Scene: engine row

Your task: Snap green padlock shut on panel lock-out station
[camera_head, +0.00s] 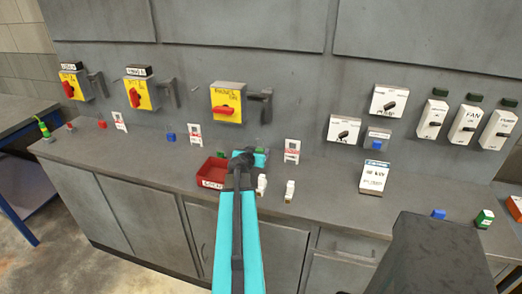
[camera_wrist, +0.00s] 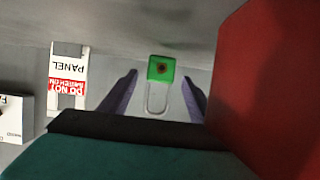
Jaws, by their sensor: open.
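The green padlock (camera_wrist: 161,70) shows in the wrist view, its shackle towards me, between the tips of my open gripper (camera_wrist: 160,88). I see a gap on both sides, and neither finger touches it. In the head view my gripper (camera_head: 250,158) is low over the counter, right of the red bin, and hides most of what is under it. Three yellow switch boxes with red knobs hang on the wall; the nearest (camera_head: 228,112) has a grey bracket (camera_head: 260,103) beside it. A white tag reading PANEL (camera_wrist: 67,68) lies left in the wrist view.
The red bin (camera_head: 211,184) stands close beside my gripper and fills the right of the wrist view (camera_wrist: 265,90). Two white pieces (camera_head: 290,190) and a labelled box (camera_head: 373,178) stand to the right. The counter's left part has free room between small padlocks and tags.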

